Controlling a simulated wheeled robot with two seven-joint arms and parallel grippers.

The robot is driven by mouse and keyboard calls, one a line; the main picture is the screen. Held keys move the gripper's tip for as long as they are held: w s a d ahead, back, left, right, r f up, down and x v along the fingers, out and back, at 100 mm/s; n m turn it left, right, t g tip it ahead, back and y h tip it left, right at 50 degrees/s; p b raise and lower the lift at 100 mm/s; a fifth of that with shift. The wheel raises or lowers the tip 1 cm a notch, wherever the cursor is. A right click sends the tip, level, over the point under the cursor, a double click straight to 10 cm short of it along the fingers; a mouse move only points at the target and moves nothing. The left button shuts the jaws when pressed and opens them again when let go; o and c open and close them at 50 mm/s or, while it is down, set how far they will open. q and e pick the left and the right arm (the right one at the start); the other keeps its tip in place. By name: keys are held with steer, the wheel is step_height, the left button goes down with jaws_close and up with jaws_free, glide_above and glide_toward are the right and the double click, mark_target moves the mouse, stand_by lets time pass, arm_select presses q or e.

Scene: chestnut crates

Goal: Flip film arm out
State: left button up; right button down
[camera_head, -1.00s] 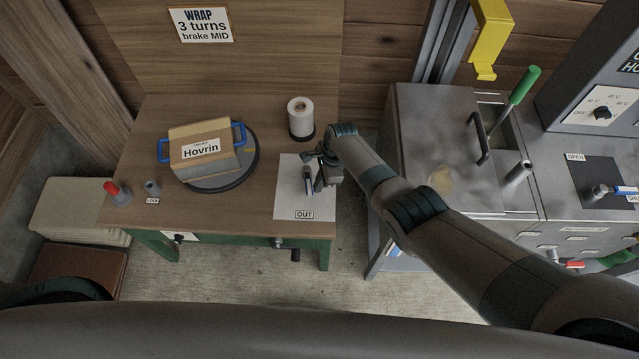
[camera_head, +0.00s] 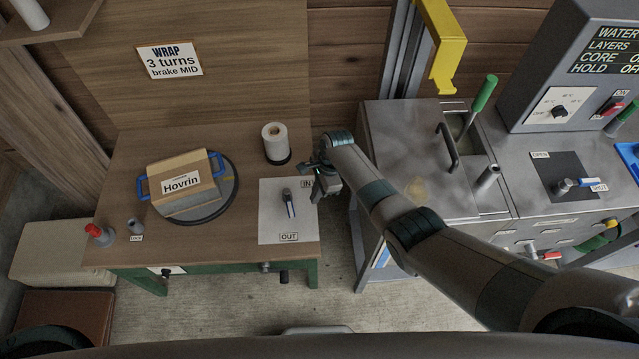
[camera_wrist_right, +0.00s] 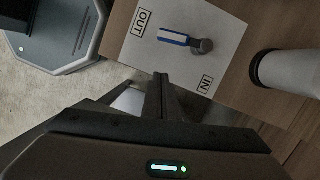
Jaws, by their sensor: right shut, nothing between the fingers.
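The film arm is a small lever with a grey pivot and a blue-and-white handle (camera_head: 290,208), on a white plate (camera_head: 268,222) marked IN and OUT at the table's right edge. Its handle points from the pivot toward the OUT label, and the wrist view shows the same handle (camera_wrist_right: 176,39). My right gripper (camera_head: 317,194) is beside the plate's right edge, near the IN label and apart from the lever. In the wrist view its fingers (camera_wrist_right: 162,82) are shut and empty. My left gripper is not in view.
A white film roll (camera_head: 275,142) stands behind the plate. A crate labelled Hovrin (camera_head: 180,179) sits on a round turntable (camera_head: 219,204) to the left. A metal tank (camera_head: 400,135) with a dark handle stands right of my arm. A wall sign reads three turns, brake MID.

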steer(key=shift+v, duration=2.5)
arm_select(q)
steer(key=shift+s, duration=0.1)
arm_select(e)
steer(key=shift+f, duration=0.1)
